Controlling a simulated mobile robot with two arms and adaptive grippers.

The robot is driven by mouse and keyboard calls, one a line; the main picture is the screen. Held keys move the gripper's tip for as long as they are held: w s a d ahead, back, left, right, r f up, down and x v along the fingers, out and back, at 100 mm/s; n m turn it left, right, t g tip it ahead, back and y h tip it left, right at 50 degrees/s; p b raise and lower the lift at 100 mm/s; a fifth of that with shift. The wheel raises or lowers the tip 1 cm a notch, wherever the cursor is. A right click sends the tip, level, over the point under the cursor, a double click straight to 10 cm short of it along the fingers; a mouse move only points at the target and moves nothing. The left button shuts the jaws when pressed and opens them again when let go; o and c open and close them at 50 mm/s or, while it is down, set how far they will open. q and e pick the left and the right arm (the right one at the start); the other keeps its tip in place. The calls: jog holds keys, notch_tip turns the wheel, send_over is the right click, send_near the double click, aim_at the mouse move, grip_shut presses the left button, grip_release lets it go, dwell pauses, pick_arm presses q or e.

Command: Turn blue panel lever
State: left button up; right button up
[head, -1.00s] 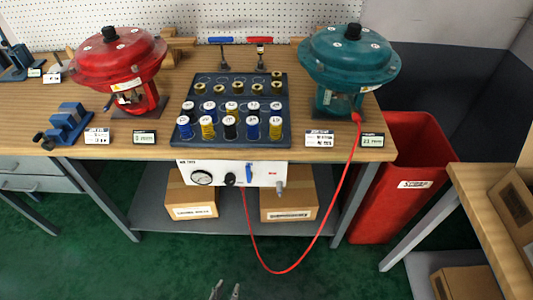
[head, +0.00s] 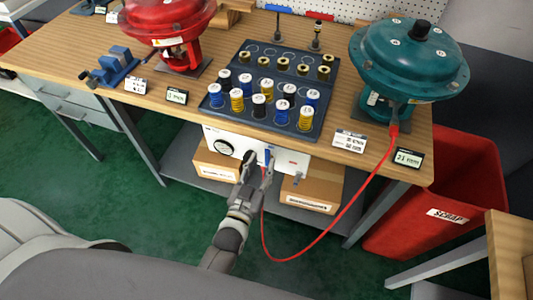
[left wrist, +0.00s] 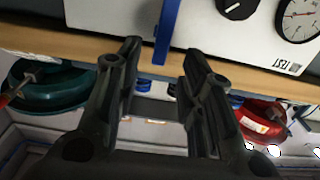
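The blue panel lever (head: 268,156) is on the front of the white panel (head: 293,161) under the workbench edge. It points roughly up and down. In the left wrist view, which looks upside down, the blue lever (left wrist: 167,32) reaches down from the top edge. My left gripper (head: 258,166) is just in front of the panel at the lever. In the left wrist view my left gripper (left wrist: 162,52) is open, with nothing between its fingers. The lever stands just beyond the gap between the fingertips, and I cannot tell whether they touch it. My right gripper is out of view.
A gauge (head: 223,147) is on the panel, and a black knob (left wrist: 237,6) shows in the wrist view. A red hose (head: 345,213) loops from the teal actuator (head: 410,58) down behind my left gripper. Boxes (head: 311,192) sit on the lower shelf. A red bin (head: 448,190) stands right.

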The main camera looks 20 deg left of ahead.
aim_at(267, 153)
pick_arm(q)
jog(key=shift+w+d, duration=0.1)
jog(key=shift+w, duration=1.95)
grip_shut()
